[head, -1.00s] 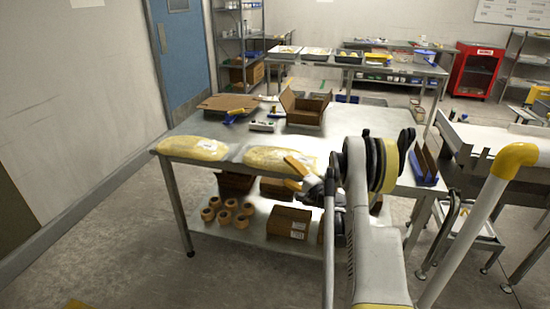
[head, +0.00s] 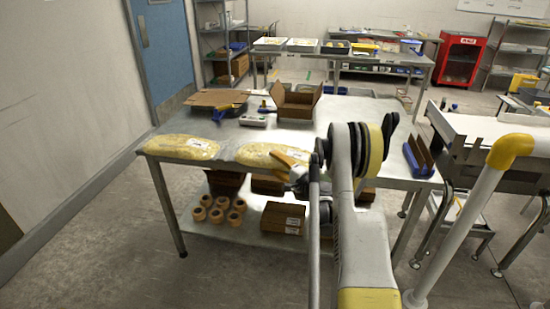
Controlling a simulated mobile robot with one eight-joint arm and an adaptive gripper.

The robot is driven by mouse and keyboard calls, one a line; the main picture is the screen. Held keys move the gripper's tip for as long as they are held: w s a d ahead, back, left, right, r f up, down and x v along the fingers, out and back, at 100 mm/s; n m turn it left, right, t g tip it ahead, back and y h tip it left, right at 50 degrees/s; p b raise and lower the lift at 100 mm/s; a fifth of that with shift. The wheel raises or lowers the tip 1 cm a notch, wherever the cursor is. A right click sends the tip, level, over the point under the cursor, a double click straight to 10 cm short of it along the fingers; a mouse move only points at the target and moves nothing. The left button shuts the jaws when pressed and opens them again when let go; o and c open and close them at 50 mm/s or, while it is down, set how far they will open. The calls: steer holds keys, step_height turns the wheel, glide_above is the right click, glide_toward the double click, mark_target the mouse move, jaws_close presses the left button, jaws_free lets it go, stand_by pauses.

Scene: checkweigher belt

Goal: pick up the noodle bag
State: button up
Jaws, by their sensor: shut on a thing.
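Two clear bags with yellow contents lie flat along the front edge of the steel table (head: 330,143). The left bag (head: 182,147) has a small white label and lies apart from my gripper. The right bag, a noodle bag (head: 258,155), has its right end at my gripper (head: 288,161). My gripper, with orange-brown fingers, is shut on that end of the bag. The bag still appears to lie on the table top. The exact finger contact is small and partly hidden by my arm.
Behind the bags are flat cardboard (head: 215,98), an open carton (head: 293,101) and a white device (head: 253,120). The lower shelf holds tape rolls (head: 216,210) and boxes (head: 282,217). A blue-based holder (head: 417,160) stands at the table's right end, near the conveyor (head: 490,136).

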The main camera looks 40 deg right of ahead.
steer(key=shift+r, duration=0.1)
steer(key=shift+r+p, duration=0.4)
steer(key=shift+r, duration=0.1)
step_height(320, 180, up, 3)
steer(key=shift+r+p, duration=0.15)
steer(key=shift+p, duration=0.75)
steer(key=s+d+r+p, duration=0.2)
steer(key=d+r, duration=0.1)
steer(key=d, duration=0.2)
steer(key=s+d+r+p, duration=0.2)
steer(key=s+d+r, duration=0.1)
steer(key=d, duration=0.2)
steer(key=shift+s+d+r, duration=0.15)
steer(key=shift+s+r, duration=0.1)
steer(key=shift+r, duration=0.1)
